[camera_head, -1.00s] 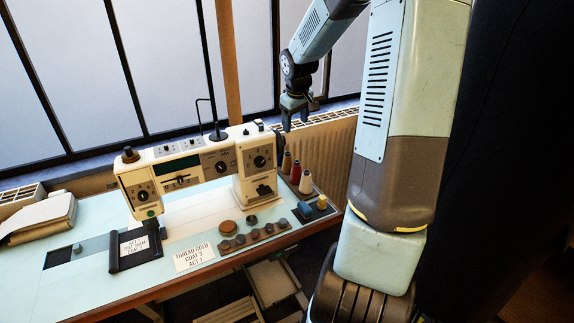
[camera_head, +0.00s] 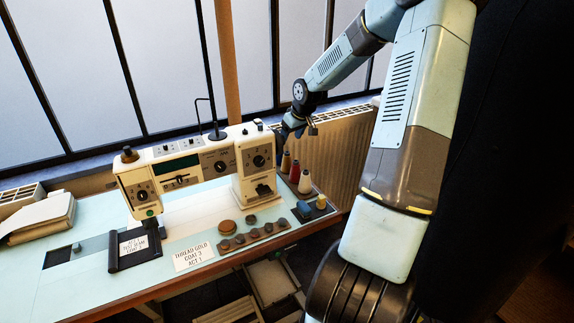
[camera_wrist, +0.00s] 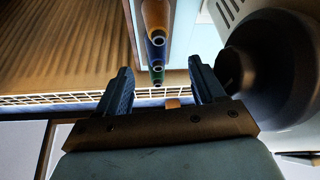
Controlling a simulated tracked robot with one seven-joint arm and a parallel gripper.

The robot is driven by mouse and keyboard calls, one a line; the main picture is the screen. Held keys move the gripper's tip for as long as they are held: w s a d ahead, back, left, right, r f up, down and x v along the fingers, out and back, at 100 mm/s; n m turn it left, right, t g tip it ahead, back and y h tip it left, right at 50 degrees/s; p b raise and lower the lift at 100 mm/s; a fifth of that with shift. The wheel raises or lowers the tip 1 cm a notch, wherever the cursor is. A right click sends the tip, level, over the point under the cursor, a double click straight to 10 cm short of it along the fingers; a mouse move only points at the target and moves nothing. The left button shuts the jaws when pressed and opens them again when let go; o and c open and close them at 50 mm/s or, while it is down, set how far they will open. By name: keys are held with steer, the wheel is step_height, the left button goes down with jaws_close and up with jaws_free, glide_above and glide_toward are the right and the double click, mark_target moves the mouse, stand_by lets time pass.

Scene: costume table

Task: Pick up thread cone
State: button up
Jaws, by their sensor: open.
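The task does not say which one. My gripper (camera_head: 297,128) is behind and above the row, beside the sewing machine's right end; its fingers are hard to make out there. In the wrist view my gripper (camera_wrist: 159,65) is open with nothing held. An orange-gold cone (camera_wrist: 155,14) shows at the top, with several tips lined up toward the gap between the fingers.
The sewing machine (camera_head: 258,166) stands close left of the cones; its dark round wheel (camera_wrist: 272,55) is near my right finger in the wrist view. A ribbed radiator (camera_head: 325,155) is behind. A blue spool (camera_head: 304,209) and small yellow spool (camera_head: 321,203) sit in front.

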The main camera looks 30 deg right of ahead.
mark_target(287, 152)
step_height(287, 152, down, 4)
steer(key=shift+w+a+f, duration=0.1)
steer(key=shift+a, duration=0.05)
steer(key=shift+x, duration=3.35)
steer(key=shift+w, duration=0.1)
steer(key=c, duration=1.1)
step_height(287, 152, up, 18)
